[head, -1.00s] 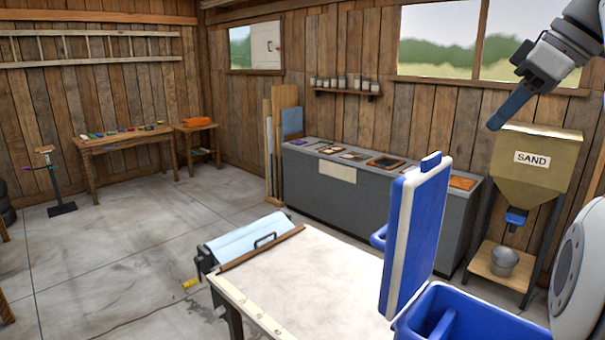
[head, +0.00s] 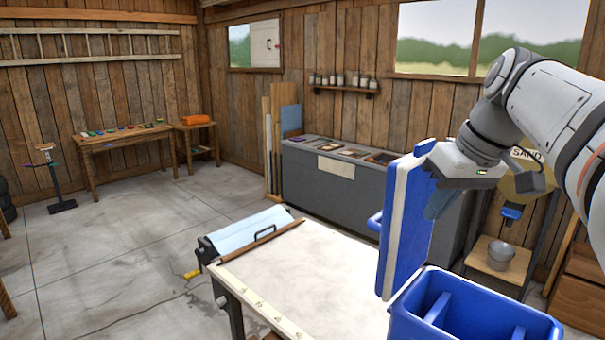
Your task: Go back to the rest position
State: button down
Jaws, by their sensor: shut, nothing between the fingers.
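My gripper (head: 440,204) is at the right in the head view, pointing down and left with its fingers shut and empty. It hangs in front of the grey counter and the sand hopper, and it overlaps the right edge of the raised blue and white lid (head: 407,225) in the picture. I cannot tell whether it touches the lid. My white arm reaches in from the right edge.
A blue divided bin (head: 470,318) stands below the lid. A white-topped table (head: 300,262) lies to its left. The grey counter (head: 330,200) and sand hopper (head: 532,180) stand behind, with a metal bucket (head: 501,251) below the hopper.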

jog(key=s+a+f+m+h, duration=0.1)
jog(key=s+f, duration=0.3)
jog(key=f, duration=0.4)
jog(key=s+a+f+m+h+b, duration=0.1)
jog(key=s+a+f, duration=0.2)
jog(key=f, duration=0.6)
jog(key=s+a+f+m+b, duration=0.1)
jog(key=s+a+f, duration=0.1)
jog(key=s+f, duration=0.3)
notch_tip(320, 180, down, 4)
jog(key=shift+s+r+h, duration=0.25)
jog(key=shift+h, duration=0.15)
